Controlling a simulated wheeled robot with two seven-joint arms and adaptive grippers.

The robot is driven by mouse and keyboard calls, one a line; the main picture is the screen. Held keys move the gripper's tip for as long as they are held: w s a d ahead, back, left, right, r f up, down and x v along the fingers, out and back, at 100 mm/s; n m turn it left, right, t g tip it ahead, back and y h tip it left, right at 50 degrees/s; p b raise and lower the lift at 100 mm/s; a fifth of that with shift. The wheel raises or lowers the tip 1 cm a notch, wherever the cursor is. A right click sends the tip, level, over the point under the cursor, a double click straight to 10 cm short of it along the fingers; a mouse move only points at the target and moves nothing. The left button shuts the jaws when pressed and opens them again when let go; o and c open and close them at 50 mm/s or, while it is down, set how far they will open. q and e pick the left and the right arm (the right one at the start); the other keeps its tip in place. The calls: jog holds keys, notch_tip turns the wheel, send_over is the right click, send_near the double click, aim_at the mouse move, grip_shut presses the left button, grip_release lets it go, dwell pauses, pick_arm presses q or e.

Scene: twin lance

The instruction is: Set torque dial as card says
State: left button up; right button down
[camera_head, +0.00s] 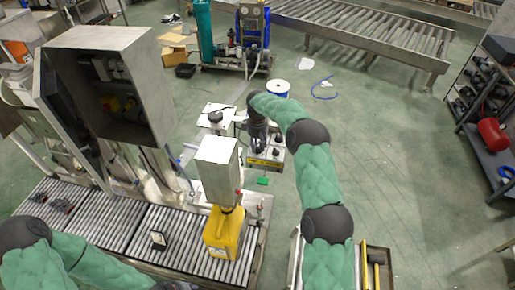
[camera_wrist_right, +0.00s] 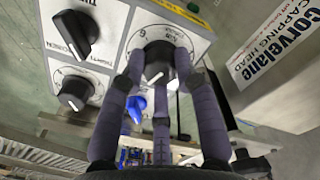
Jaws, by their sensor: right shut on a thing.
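In the right wrist view, a round black dial knob (camera_wrist_right: 157,66) with a white pointer line sits on a pale panel (camera_wrist_right: 112,18) with a printed scale around it. My right gripper (camera_wrist_right: 165,78) has its fingers around this knob and is shut on it. The scale is partly hidden by the fingers, and most of its figures are too small to read. In the head view my right gripper (camera_head: 258,140) is at the control box (camera_head: 268,162) beside the capping machine. No card with a readable setting shows. My left arm comes in at lower left; its gripper is out of frame.
Another large black knob (camera_wrist_right: 75,33), a smaller black knob (camera_wrist_right: 73,92) and a blue knob (camera_wrist_right: 135,105) are close to the gripped one. A Corvelane capping head sign (camera_wrist_right: 270,45) is at right. A yellow jug (camera_head: 226,232) stands on the roller conveyor (camera_head: 112,222).

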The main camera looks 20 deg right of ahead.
aim_at(258, 146)
jog(key=shift+f+m, duration=0.1)
jog(key=shift+m, duration=0.5)
jog(key=shift+b, duration=0.3)
jog(key=c, duration=0.9)
grip_release()
notch_tip(258, 146, up, 12)
jog(key=shift+f, duration=0.1)
